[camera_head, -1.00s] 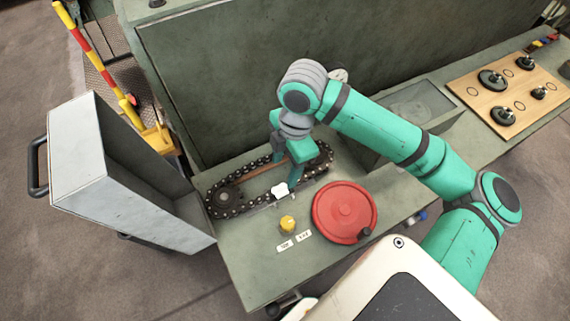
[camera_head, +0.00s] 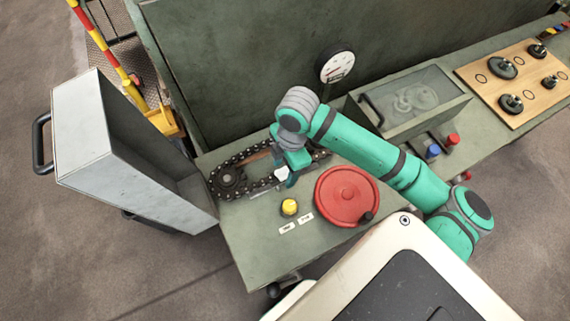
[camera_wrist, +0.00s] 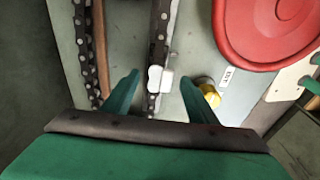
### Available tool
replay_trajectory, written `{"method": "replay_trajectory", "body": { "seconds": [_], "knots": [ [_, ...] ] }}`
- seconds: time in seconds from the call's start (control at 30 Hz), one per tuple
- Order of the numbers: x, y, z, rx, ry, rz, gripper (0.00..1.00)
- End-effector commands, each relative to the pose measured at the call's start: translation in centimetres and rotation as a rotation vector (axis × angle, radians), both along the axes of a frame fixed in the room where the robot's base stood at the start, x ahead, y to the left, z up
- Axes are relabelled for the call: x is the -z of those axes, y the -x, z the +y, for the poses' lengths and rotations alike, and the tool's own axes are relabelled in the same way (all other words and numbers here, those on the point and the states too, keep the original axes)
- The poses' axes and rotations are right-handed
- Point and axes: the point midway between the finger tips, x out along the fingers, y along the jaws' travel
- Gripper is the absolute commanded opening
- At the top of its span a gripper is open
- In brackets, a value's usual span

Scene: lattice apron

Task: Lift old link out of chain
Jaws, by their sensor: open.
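The dark chain (camera_head: 238,193) loops around a sprocket (camera_head: 228,178) on the green bench; its near run also shows in the wrist view (camera_wrist: 162,30). A white link-like piece (camera_wrist: 158,79) sits on the near run, and it shows in the head view (camera_head: 281,174) just below my gripper. My gripper (camera_wrist: 160,92) is open and empty, with one finger on either side of the chain run and the white piece between them. Whether either finger touches the chain, I cannot tell. My arm hides the right part of the chain in the head view.
A red handwheel (camera_head: 346,194) and a yellow knob (camera_head: 289,207) stand close by on the bench. A grey open cabinet (camera_head: 85,140) stands left.

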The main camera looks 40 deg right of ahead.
Motion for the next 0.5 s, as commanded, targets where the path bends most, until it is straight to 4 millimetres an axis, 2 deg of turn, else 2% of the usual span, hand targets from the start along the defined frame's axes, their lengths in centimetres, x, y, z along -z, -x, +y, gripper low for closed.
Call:
{"method": "replay_trajectory", "body": {
  "seconds": [0.2, 0.23, 0.4, 0.43, 0.5],
  "knots": [
    [0.04, 0.01, 0.00, 0.000, 0.000, 0.000, 0.53],
    [0.04, 0.01, 0.00, 0.000, 0.000, 0.000, 0.50],
    [0.03, 0.02, 0.00, 0.000, 0.000, 0.000, 0.10],
    [0.03, 0.02, 0.00, 0.000, -0.001, 0.000, 0.06],
    [0.02, 0.02, 0.01, 0.000, -0.001, 0.000, 0.06]
  ]
}}
